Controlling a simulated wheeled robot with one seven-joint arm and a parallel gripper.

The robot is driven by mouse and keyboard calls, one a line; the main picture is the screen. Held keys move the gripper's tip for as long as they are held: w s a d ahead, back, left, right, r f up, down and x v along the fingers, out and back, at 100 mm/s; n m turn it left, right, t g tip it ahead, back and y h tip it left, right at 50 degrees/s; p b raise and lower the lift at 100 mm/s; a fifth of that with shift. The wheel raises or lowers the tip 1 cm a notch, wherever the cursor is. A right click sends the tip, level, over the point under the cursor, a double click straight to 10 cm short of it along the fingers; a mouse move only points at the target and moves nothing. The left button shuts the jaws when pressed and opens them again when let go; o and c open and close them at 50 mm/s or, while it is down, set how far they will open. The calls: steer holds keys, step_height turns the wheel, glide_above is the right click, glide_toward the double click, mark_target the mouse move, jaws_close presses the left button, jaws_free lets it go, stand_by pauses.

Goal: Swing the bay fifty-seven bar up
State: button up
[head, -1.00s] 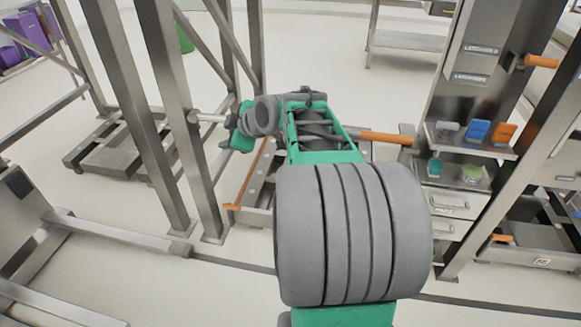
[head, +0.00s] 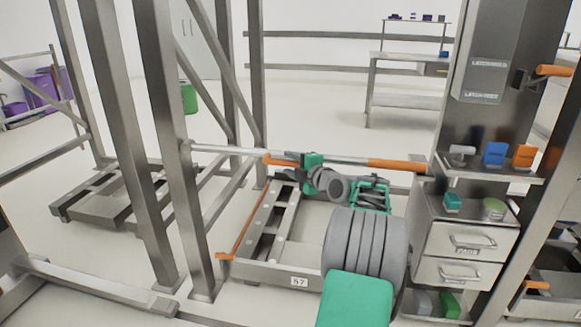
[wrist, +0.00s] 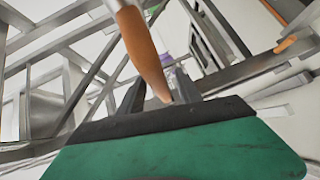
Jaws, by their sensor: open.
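The bay bar (head: 340,160) runs level across the bay marked 57 (head: 299,281), between the left post and the right column. It is grey metal with an orange section (head: 398,164) at its right. An orange grip (head: 282,159) shows at my gripper, left of the bar's middle. My gripper (head: 287,168) is open at this grip. In the wrist view, the orange grip (wrist: 145,50) comes down from the top, its tip between the fingers (wrist: 158,92) in the picture. I cannot tell whether the fingers touch it.
Steel posts (head: 175,150) and diagonal braces stand at the left. A low frame (head: 268,225) with an orange strip lies under the bar. At the right are a shelf with small coloured items (head: 495,153) and a drawer unit (head: 465,242). Open floor lies beyond the bar.

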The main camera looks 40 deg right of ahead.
steer(key=shift+w, duration=0.1)
jaws_close()
stand_by(0.4)
stand_by(1.0)
